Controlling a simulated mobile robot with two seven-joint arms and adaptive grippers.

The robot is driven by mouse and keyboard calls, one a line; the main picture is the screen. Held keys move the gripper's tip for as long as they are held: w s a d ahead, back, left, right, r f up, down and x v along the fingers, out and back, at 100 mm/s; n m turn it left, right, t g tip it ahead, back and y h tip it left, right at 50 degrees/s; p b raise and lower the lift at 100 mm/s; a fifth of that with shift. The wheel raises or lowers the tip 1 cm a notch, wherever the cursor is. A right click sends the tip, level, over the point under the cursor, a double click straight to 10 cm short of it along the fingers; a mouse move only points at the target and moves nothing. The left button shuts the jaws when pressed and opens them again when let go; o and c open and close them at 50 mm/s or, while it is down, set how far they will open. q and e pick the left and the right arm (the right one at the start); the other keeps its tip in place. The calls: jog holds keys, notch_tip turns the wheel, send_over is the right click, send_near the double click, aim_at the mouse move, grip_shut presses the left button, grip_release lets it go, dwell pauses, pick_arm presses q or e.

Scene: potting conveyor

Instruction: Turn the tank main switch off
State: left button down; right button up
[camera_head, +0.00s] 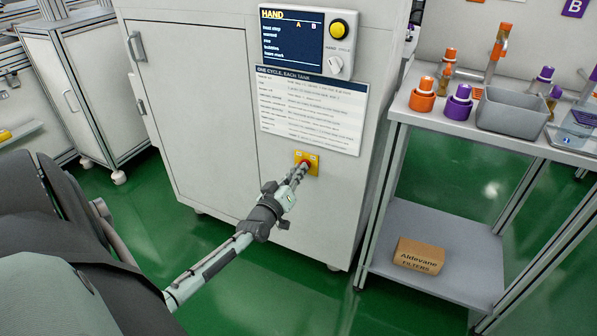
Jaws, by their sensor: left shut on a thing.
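The tank main switch is a red knob (306,164) on a yellow plate (313,158) low on the front of a light grey cabinet (208,110). My left gripper (301,171) reaches up to it from the lower left and is shut on the red knob. The fingers hide most of the knob, so its turned position cannot be read. My right gripper is not in view.
Above the switch are an instruction sheet (312,108), a dark screen (290,38), a yellow button (339,28) and a selector knob (336,65). At right, a bench (450,120) holds orange and purple capped bottles and a grey bin (512,110). A filter box (418,255) lies below.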

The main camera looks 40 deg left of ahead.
pick_arm(q)
jog(key=c, duration=1.7)
grip_release()
jog(key=shift+o, duration=0.3)
jog(key=v, duration=1.2)
